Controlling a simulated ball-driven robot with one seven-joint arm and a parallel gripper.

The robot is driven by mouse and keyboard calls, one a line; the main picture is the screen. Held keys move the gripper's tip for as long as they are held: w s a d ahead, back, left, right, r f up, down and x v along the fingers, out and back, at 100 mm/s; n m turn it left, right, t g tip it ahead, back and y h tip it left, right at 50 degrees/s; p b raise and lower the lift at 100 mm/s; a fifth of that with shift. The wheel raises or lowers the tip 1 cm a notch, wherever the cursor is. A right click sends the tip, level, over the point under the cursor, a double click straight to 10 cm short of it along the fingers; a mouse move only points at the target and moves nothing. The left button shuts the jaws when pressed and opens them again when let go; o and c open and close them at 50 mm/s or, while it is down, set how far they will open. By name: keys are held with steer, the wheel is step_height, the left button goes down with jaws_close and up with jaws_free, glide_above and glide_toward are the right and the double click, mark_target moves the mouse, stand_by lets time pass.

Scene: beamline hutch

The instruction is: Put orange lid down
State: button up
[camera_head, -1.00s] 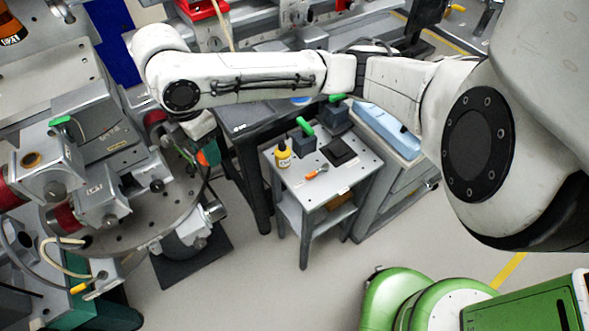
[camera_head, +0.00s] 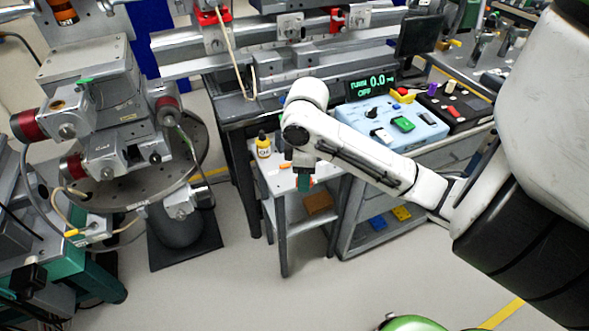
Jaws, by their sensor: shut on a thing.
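My gripper (camera_head: 304,186) hangs in front of the small grey side table (camera_head: 290,207), near its right front part, pointing down. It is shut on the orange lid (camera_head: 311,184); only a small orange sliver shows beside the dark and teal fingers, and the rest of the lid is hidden. I cannot tell how high the lid is above the table top.
A blue control box (camera_head: 391,124) stands on the cabinet at right. A brown box (camera_head: 318,203) sits on the lower shelf.

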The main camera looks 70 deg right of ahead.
steer(key=w+d+f, duration=0.3)
steer(key=w+d, duration=0.2)
steer(key=w, duration=0.1)
steer(key=b, duration=0.1)
glide_above(281, 183)
step_height(281, 183, down, 6)
steer(key=shift+s+a+f, duration=0.1)
steer(key=shift+a, duration=0.05)
steer(key=shift+f, duration=1.65)
steer(key=shift+f, duration=0.15)
steer(key=o, duration=0.9)
